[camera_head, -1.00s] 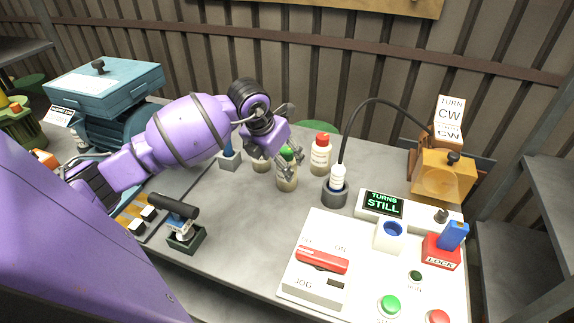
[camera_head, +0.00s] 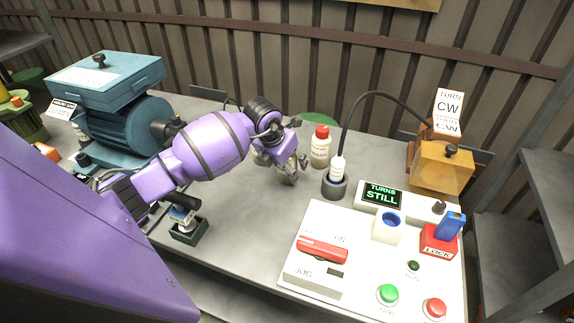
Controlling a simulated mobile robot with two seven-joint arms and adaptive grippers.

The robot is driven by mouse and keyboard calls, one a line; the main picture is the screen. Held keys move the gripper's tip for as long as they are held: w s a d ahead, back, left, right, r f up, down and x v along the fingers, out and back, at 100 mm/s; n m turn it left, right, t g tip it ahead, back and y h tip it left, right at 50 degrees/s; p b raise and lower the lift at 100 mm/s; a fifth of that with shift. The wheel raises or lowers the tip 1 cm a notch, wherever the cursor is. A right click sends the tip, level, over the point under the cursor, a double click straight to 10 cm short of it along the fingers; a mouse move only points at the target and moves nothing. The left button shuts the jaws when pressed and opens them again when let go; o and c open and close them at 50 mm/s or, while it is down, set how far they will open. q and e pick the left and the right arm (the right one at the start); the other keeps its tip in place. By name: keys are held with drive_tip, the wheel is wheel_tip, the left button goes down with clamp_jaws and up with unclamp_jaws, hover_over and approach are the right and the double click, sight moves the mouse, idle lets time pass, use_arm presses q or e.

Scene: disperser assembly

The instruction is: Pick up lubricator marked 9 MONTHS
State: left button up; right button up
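My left gripper (camera_head: 288,163) points down over a small cream bottle (camera_head: 288,178), whose top is hidden by the fingers. I cannot tell whether the fingers touch it or have closed. Another bottle (camera_head: 261,159) is mostly hidden behind the gripper, to the left. A red-capped bottle (camera_head: 320,148) stands upright to the right, clear of the gripper. The bottle labels are too small to read, so I cannot tell which is marked 9 MONTHS. My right gripper is not in view.
A dark holder (camera_head: 334,187) with a white-bodied, cabled tool stands right of the bottles. The white control panel (camera_head: 318,225), with buttons and a STILL display (camera_head: 383,194), fills the right front. A blue motor (camera_head: 125,130) stands left. Bare grey bench (camera_head: 245,225) lies in front.

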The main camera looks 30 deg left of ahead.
use_arm(q)
drive_tip(key=c, duration=1.1)
drive_tip(key=shift+r, duration=0.1)
clamp_jaws()
